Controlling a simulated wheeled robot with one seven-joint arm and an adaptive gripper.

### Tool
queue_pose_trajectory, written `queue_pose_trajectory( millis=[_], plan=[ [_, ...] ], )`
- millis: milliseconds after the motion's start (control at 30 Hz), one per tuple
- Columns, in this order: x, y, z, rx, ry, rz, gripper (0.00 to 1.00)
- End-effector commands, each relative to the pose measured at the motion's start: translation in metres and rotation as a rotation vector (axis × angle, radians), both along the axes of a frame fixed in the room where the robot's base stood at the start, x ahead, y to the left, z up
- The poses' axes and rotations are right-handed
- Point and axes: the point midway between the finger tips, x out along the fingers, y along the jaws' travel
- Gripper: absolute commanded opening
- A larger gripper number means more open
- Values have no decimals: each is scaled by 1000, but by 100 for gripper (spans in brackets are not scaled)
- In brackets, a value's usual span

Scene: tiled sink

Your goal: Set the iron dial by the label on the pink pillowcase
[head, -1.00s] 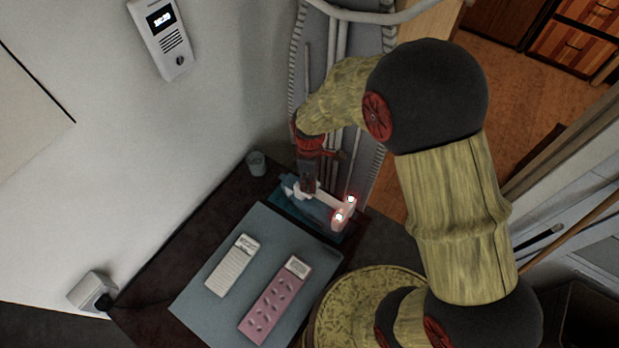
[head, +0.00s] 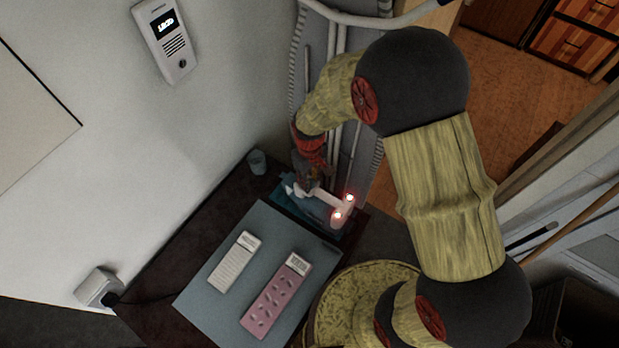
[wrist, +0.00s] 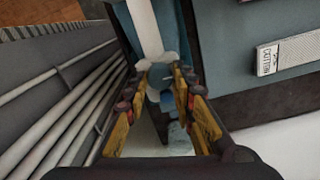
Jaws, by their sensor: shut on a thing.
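The iron (head: 320,199), with a white handle and two red lights, lies at the back right of the counter. My gripper (head: 304,188) reaches down onto its left end. In the wrist view my gripper (wrist: 162,80) has its yellow fingers around a pale blue-white part, seemingly the iron dial (wrist: 166,97); its marks are unreadable. The white handle (wrist: 144,28) runs up from there. The pink pillowcase (head: 273,301) lies folded on the grey-blue mat, its pale label (head: 298,262) too small to read.
A white ribbed folded cloth (head: 233,267) lies left of the pink pillowcase; its label seems to read COTTON in the wrist view (wrist: 268,60). A small cup (head: 257,162) stands behind. Pipes (wrist: 70,95) run close beside my gripper. The grey-blue mat (head: 205,293) has bare room.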

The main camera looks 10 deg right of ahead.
Motion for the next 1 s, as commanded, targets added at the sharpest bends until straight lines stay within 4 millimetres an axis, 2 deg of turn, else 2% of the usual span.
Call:
queue_pose_trajectory(
  millis=[500,533,833,1000],
  plan=[
    [0,0,0,0,0,-17,0],
    [0,0,0,0,0,-17,27],
    [0,0,0,0,0,-16,44],
    [0,0,0,0,0,-16,44]
  ],
)
